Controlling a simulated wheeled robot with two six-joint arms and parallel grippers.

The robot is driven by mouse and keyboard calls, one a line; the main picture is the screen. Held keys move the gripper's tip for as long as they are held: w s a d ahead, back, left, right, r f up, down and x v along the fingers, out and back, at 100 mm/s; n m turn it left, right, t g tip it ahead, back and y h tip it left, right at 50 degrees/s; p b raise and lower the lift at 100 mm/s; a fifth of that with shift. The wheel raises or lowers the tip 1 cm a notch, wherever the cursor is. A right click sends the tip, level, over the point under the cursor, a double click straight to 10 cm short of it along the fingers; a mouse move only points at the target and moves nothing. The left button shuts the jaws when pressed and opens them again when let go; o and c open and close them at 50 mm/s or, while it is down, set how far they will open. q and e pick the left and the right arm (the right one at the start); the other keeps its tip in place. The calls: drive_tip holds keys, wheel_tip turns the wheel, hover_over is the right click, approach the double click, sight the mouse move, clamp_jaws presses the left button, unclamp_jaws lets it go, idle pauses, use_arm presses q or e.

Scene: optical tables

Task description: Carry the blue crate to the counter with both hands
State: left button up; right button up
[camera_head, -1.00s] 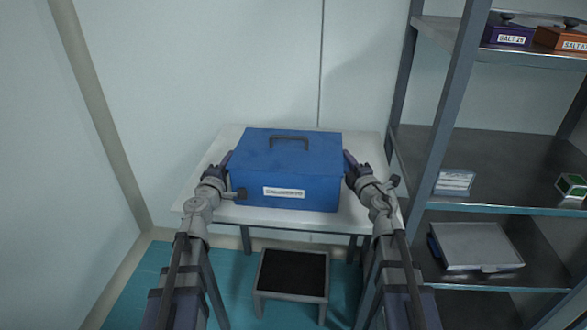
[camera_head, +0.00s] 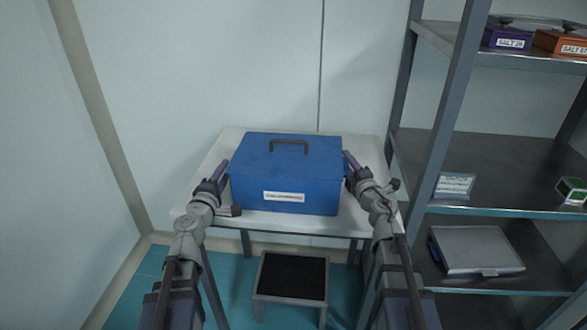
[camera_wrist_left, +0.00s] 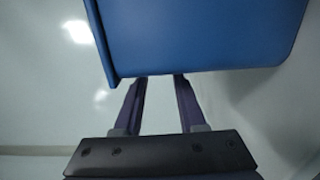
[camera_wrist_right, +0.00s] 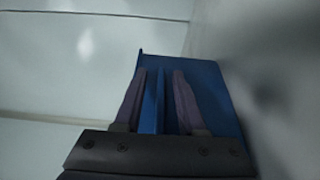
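The blue crate (camera_head: 285,172) sits closed on a small white table, with a dark handle (camera_head: 289,145) on its lid and a white label on its front. My left gripper (camera_head: 224,169) is beside the crate's left side. In the left wrist view its fingers (camera_wrist_left: 160,80) are apart, with the crate (camera_wrist_left: 200,35) just past the tips and nothing between them. My right gripper (camera_head: 348,158) is at the crate's right side. In the right wrist view its fingers (camera_wrist_right: 158,74) are apart, with a thin blue strip of the crate (camera_wrist_right: 210,85) showing between them; contact cannot be told.
The white table (camera_head: 300,223) stands against the wall. A black-topped step stool (camera_head: 292,273) is on the teal floor below. A metal shelf rack (camera_head: 445,130) at the right holds salt boxes (camera_head: 508,38), a labelled item and a grey tray (camera_head: 478,248).

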use_arm(q)
drive_tip(key=s, duration=0.3)
drive_tip(key=shift+a, duration=0.25)
use_arm(e)
drive_tip(key=shift+v, duration=3.8)
